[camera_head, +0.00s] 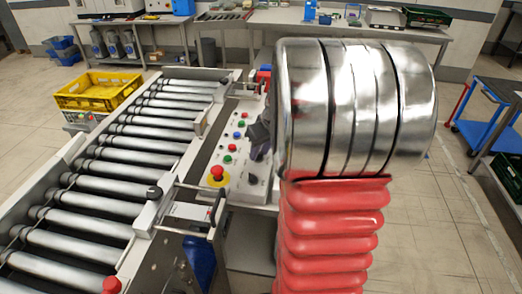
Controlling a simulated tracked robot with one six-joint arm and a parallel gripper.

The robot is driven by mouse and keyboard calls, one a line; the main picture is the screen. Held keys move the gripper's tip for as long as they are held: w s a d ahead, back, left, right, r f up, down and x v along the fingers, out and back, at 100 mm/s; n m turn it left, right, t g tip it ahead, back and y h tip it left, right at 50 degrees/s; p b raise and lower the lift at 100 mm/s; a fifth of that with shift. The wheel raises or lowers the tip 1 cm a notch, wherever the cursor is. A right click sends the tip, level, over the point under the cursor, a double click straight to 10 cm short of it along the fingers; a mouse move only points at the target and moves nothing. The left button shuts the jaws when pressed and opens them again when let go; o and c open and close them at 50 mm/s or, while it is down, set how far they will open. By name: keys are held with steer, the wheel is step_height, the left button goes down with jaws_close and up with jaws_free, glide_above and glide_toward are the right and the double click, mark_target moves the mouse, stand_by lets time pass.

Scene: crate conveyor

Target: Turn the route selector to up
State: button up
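A light control panel (232,165) stands beside the roller conveyor, left of my arm. It carries red, green and blue buttons and a large red mushroom button (217,173) on a yellow base. A small black knob (252,180) near the panel's lower right looks like the route selector; its pointing direction is too small to read. My red and silver arm fills the middle right and hides the panel's right side. A dark shape (260,136) over the panel, partly behind the arm, seems to be my gripper. Its fingers cannot be made out, nor whether it touches anything.
The roller conveyor (150,135) runs along the left, with a metal bracket (190,210) at its near right edge. A yellow crate (98,92) stands behind it at left. Workbenches line the back. A blue cart (485,115) stands at far right; floor is clear before it.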

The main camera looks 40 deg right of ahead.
steer(key=c, duration=0.5)
steer(key=shift+d, duration=0.2)
steer(key=shift+c, duration=0.3)
steer(key=shift+a, duration=0.1)
